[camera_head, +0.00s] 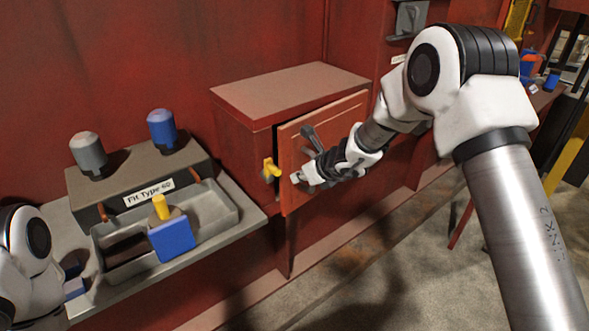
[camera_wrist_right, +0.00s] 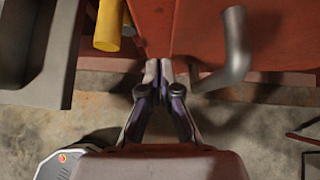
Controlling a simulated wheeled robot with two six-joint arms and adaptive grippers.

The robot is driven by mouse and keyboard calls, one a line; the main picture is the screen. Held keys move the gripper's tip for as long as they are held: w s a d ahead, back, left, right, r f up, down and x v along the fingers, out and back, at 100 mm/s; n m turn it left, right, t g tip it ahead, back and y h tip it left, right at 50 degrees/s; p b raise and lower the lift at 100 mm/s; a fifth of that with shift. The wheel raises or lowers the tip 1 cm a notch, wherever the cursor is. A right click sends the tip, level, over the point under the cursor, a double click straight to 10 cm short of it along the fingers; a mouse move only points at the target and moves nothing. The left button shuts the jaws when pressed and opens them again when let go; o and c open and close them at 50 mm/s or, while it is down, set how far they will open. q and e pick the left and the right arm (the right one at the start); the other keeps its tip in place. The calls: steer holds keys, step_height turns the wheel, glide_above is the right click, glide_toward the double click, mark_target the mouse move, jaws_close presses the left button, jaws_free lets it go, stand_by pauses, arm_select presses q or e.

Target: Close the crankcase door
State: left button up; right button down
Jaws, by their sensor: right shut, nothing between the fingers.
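The crankcase door (camera_head: 292,150) is an orange-red panel on the front of a red box (camera_head: 243,160). It stands ajar, with a dark gap along its left edge. A grey lever handle (camera_head: 312,138) sticks out from it and also shows in the right wrist view (camera_wrist_right: 235,50). My right gripper (camera_head: 296,179) is shut and empty, in front of the door's lower left part. In the right wrist view its fingertips (camera_wrist_right: 158,72) are together by the door's edge; I cannot tell whether they touch it. Only part of my left arm shows, at the lower left.
A yellow knob (camera_head: 270,168) sits on the box left of the door. A grey shelf (camera_head: 190,264) at the left bears a tray (camera_head: 222,208), a blue block with a yellow top (camera_head: 172,240), and a labelled rack with grey and blue canisters. Open floor lies below right.

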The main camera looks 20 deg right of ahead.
mark_target(286, 163)
steer(key=shift+w+a+r, duration=0.1)
steer(key=shift+w+a, duration=0.3)
steer(key=shift+w, duration=0.4)
arm_select(q)
steer(key=shift+r, duration=0.55)
arm_select(e)
steer(key=w, duration=0.1)
steer(key=w+a, duration=0.1)
steer(key=w+m+h, duration=0.1)
steer(key=shift+w+a, duration=0.1)
steer(key=shift+a, duration=0.25)
steer(key=shift+w+a+t, duration=0.15)
steer(key=shift+w+t, duration=0.15)
arm_select(q)
steer(key=shift+s+d+f, duration=0.1)
steer(key=shift+s+f, duration=0.05)
steer(key=shift+s, duration=0.05)
arm_select(e)
steer(key=shift+r+m, duration=0.3)
